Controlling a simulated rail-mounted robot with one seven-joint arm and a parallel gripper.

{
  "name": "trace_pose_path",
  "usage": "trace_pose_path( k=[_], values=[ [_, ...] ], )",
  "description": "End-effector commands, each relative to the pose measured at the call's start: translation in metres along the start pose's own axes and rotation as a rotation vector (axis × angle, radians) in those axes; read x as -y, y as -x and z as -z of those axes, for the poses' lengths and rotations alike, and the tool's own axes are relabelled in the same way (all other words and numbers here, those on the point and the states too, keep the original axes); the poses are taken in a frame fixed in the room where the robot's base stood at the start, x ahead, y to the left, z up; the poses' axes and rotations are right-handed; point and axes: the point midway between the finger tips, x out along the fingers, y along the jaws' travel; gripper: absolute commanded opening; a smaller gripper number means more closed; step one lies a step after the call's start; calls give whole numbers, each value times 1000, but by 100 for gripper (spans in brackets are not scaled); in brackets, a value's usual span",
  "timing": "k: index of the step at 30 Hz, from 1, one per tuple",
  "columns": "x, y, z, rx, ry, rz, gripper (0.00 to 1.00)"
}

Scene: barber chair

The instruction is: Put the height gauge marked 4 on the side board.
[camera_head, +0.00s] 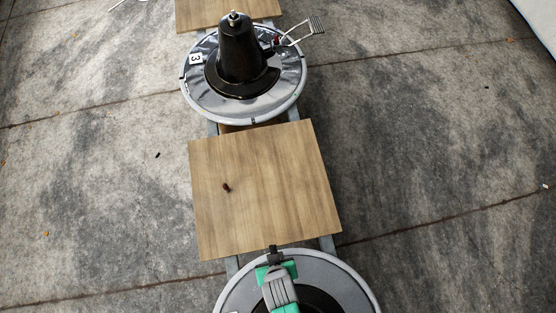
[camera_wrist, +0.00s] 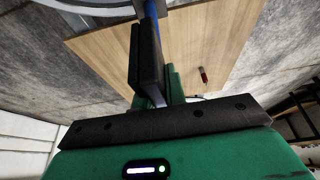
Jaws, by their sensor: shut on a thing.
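My gripper (camera_head: 273,252) is at the bottom of the head view, over the far rim of the near round base and close to the near edge of the middle wooden board (camera_head: 262,165). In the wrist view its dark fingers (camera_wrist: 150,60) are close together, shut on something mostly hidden. A narrow blue strip (camera_wrist: 150,9) shows at the finger ends. No marking 4 is readable, so I cannot tell whether this is the height gauge. A small dark piece (camera_head: 227,187) lies on the board; it looks red and dark in the wrist view (camera_wrist: 203,76).
A round base marked 3 (camera_head: 196,58) stands beyond the board, with a black cone (camera_head: 238,45) and a metal-framed part (camera_head: 304,31) at its right. Another wooden board (camera_head: 222,10) is at the top. The near round base (camera_head: 350,285) is partly cut off. Bare concrete lies around.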

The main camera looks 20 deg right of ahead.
Motion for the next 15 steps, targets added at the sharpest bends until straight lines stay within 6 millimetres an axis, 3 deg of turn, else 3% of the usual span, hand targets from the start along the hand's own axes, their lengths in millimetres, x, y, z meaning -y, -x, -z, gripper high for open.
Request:
trace_pose_path(
  k=[8, 15],
  values=[
    [1, -2, 6, -6, -1, 0, 0],
    [6, -19, 36, -8, -1, 1, 0]
  ],
)
